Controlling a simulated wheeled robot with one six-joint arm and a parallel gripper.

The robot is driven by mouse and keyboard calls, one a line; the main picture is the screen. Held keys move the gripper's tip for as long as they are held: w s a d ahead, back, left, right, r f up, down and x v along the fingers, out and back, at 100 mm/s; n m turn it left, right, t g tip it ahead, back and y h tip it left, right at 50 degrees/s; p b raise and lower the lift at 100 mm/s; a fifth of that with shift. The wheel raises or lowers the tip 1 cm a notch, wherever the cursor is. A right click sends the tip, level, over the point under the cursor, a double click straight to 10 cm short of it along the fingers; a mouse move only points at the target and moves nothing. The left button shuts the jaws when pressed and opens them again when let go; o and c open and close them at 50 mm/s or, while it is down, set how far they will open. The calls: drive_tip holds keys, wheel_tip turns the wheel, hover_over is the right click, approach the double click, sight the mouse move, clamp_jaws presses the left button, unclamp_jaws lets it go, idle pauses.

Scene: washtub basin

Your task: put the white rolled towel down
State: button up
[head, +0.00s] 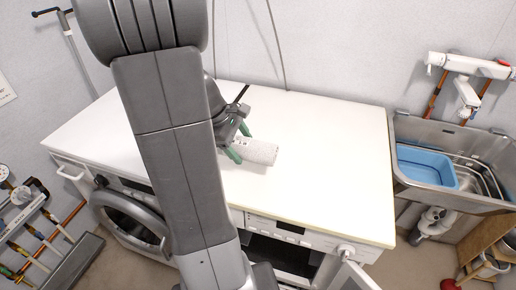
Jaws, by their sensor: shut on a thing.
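The white rolled towel (262,152) is a pale, speckled cylinder over the white countertop, near its middle. My gripper (240,143) has green fingers and is shut on the left end of the towel. The towel's right end points out past the fingers. From this view I cannot tell whether the towel touches the countertop or is slightly above it. My arm hides part of the countertop to the left.
The white countertop (335,145) is clear to the right of the towel. Beyond its right edge is a steel sink (440,195) holding a blue basin (425,166). A washing machine (135,222) and another appliance (285,255) stand below the counter; a door at front right is open.

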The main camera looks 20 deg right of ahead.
drive_tip(key=shift+f, duration=2.95)
drive_tip(key=shift+f+b, duration=0.2)
drive_tip(key=shift+b, duration=0.1)
drive_tip(key=o, duration=1.1)
drive_tip(key=shift+r, duration=0.1)
drive_tip(key=p+v, duration=0.1)
drive_tip(key=v, duration=1.1)
drive_tip(key=shift+r, duration=0.1)
